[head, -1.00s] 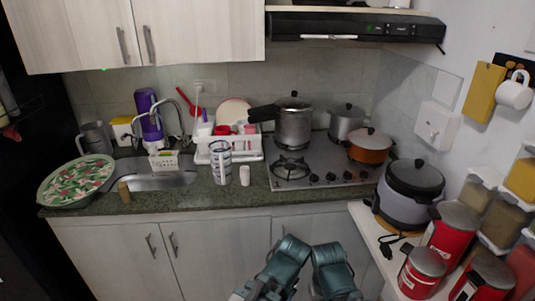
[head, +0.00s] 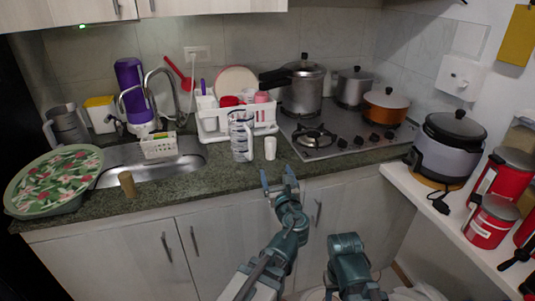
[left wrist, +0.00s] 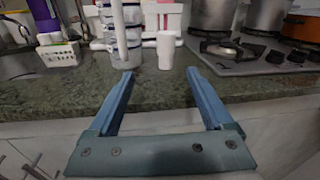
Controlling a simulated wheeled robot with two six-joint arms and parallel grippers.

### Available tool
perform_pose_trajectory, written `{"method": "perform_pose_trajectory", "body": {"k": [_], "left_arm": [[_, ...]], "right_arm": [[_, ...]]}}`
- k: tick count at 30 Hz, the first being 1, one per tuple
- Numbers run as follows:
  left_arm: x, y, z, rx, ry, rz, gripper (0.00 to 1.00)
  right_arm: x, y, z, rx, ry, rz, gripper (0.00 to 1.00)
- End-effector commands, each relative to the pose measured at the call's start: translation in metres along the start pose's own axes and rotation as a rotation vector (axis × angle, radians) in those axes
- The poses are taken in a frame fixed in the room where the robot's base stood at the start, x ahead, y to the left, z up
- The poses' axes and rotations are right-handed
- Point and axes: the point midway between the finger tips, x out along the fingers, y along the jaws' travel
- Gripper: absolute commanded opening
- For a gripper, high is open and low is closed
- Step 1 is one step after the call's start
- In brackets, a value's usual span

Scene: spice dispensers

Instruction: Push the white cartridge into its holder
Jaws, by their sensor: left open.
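A small white cylinder (head: 270,148), which looks like the white cartridge, stands upright on the counter. A taller white and dark-banded canister (head: 242,137) stands just left of it, a small gap between them; I cannot tell whether it is the holder. In the left wrist view, the white cylinder (left wrist: 166,50) and the canister (left wrist: 122,38) are beyond the fingers. My left gripper (head: 278,178) is open and empty at the counter's front edge, below and in front of the cylinder. Its fingers (left wrist: 160,76) point towards the cylinder. Of my right arm only a link shows.
A white dish rack (head: 210,118) is behind the canister. The stove (head: 345,140) with pots is to the right, the sink (head: 160,172) to the left. The counter front (head: 215,178) is clear.

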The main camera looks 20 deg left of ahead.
Motion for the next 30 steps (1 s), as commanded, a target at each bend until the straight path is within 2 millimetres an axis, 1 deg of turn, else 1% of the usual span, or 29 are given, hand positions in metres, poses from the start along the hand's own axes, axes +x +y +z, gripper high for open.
{"method": "perform_pose_trajectory", "body": {"k": [1, 3, 8, 11, 15, 18, 21, 25, 30], "left_arm": [[0.001, -0.002, -0.001, 0.039, -0.014, -0.014, 0.84], [0.001, -0.004, 0.001, 0.075, -0.025, -0.024, 0.84], [0.004, -0.006, 0.003, 0.091, -0.03, -0.028, 0.84], [0.018, -0.007, 0.003, 0.089, -0.029, -0.026, 0.84], [0.046, -0.008, 0.004, 0.087, -0.029, -0.025, 0.84], [0.064, -0.008, 0.004, 0.087, -0.028, -0.025, 0.84], [0.077, -0.009, 0.005, 0.086, -0.028, -0.025, 0.84], [0.086, -0.008, 0.005, 0.086, -0.028, -0.026, 0.84], [0.088, -0.008, 0.005, 0.085, -0.028, -0.027, 0.84]], "right_arm": [[0.004, 0.0, 0.0, 0.0, 0.0, 0.0, 0.5], [0.004, 0.0, 0.0, 0.0, 0.0, 0.0, 0.5], [0.004, 0.0, 0.0, 0.0, 0.0, 0.0, 0.5], [0.004, 0.0, 0.0, 0.0, 0.0, 0.0, 0.5], [0.004, 0.0, 0.0, 0.0, 0.0, 0.0, 0.5], [0.003, 0.0, 0.0, 0.0, 0.0, 0.0, 0.5], [0.003, 0.0, 0.0, 0.0, 0.0, 0.0, 0.5], [0.003, 0.0, 0.0, 0.0, 0.0, 0.0, 0.5], [0.003, 0.0, 0.0, 0.0, 0.0, 0.0, 0.5]]}}
